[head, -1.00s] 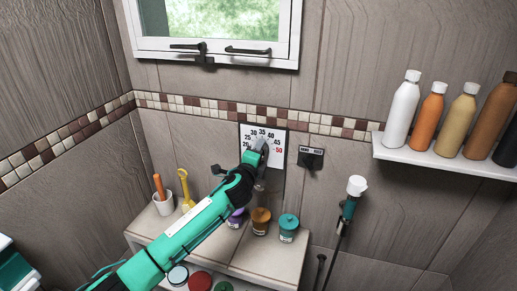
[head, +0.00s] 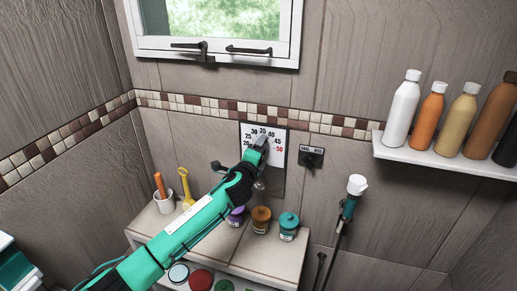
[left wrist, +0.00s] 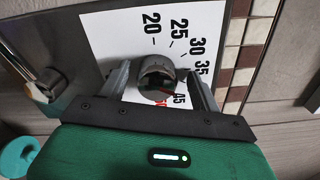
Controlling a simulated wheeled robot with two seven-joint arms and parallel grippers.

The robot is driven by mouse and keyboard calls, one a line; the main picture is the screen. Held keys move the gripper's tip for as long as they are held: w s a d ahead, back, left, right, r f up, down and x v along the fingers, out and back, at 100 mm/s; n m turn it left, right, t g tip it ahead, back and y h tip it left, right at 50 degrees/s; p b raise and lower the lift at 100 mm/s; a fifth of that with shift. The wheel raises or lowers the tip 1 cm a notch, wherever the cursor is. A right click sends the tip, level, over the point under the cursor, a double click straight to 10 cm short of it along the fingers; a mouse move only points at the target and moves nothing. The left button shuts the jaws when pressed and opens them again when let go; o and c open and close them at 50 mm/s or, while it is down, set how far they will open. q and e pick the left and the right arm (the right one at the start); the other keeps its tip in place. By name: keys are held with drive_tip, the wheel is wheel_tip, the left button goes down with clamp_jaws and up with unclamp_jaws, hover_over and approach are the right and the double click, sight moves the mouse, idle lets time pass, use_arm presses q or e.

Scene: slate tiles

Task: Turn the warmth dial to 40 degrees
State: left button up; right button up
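The warmth dial is a dark round knob (left wrist: 157,76) on a white plate (head: 276,140) marked from 20 to a red 50. In the left wrist view a thin red mark on the knob lies near the 45, but its exact reading is unclear. My left gripper (left wrist: 160,86) is at the dial, with one finger on each side of the knob. Gaps show between the fingers and the knob, so it looks open around it. In the head view the gripper (head: 259,152) hides the knob and part of the scale. My right gripper is not in view.
A small switch plate (head: 311,157) is right of the dial, above a hand shower (head: 352,192). A ledge (head: 268,258) below holds jars and a cup (head: 163,202). Bottles stand on a shelf (head: 440,162) at right. A chrome fitting (left wrist: 48,86) sits beside the plate.

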use_arm(q)
drive_tip(key=shift+s+f, duration=0.1)
drive_tip(key=b+v, duration=0.4)
drive_tip(key=v, duration=0.9)
drive_tip(key=shift+s+r, duration=0.2)
drive_tip(key=shift+s, duration=0.1)
drive_tip(key=shift+a, duration=0.15)
